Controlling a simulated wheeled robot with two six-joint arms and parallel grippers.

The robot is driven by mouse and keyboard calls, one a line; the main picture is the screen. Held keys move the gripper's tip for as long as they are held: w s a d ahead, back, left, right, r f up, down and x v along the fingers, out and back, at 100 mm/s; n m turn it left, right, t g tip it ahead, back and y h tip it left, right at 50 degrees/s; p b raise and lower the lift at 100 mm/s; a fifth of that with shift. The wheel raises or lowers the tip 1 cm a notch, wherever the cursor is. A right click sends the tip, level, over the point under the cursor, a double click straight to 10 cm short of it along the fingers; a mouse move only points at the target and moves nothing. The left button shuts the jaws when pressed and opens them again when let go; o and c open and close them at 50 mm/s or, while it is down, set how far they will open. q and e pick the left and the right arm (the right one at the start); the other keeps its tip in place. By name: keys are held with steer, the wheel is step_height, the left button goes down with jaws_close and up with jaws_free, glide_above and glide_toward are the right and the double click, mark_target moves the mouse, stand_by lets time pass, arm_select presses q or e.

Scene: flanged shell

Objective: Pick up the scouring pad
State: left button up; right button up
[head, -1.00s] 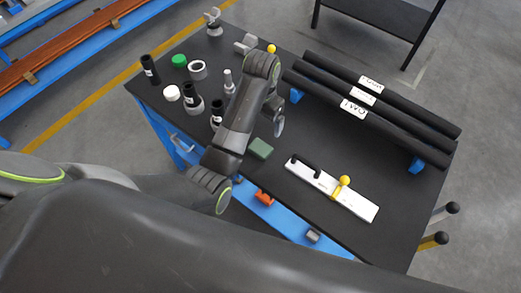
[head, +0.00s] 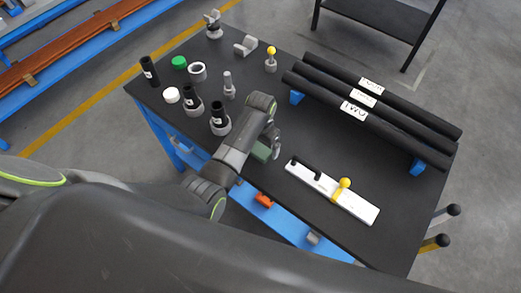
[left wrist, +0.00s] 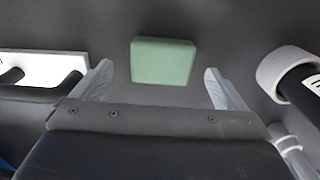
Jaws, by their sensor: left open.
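The scouring pad is a flat green block (head: 261,153) lying on the black tabletop, partly hidden by my left gripper in the head view. In the left wrist view the whole green pad (left wrist: 163,60) shows ahead of the fingers, nearly centred between them. My left gripper (head: 274,146) is over the pad, pointing down at the table. In the left wrist view its two fingers (left wrist: 158,76) are spread wide with nothing between them. The pad looks apart from both fingers. My right gripper is not in view.
A white bar (head: 331,193) with a black handle and yellow knob lies to the right. Black tubes in grey rings (head: 220,121) stand to the left. Long black pipes (head: 370,110) rest on blue supports behind. The table's front edge is close to the pad.

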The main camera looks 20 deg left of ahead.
mark_target(260, 149)
arm_select(q)
steer(key=shift+w+a+f, duration=0.1)
steer(key=shift+f, duration=1.6)
steer(key=c, duration=1)
steer(key=shift+c, duration=0.3)
steer(key=shift+r, duration=0.15)
step_height(260, 149, up, 10)
steer(key=shift+b, duration=0.35)
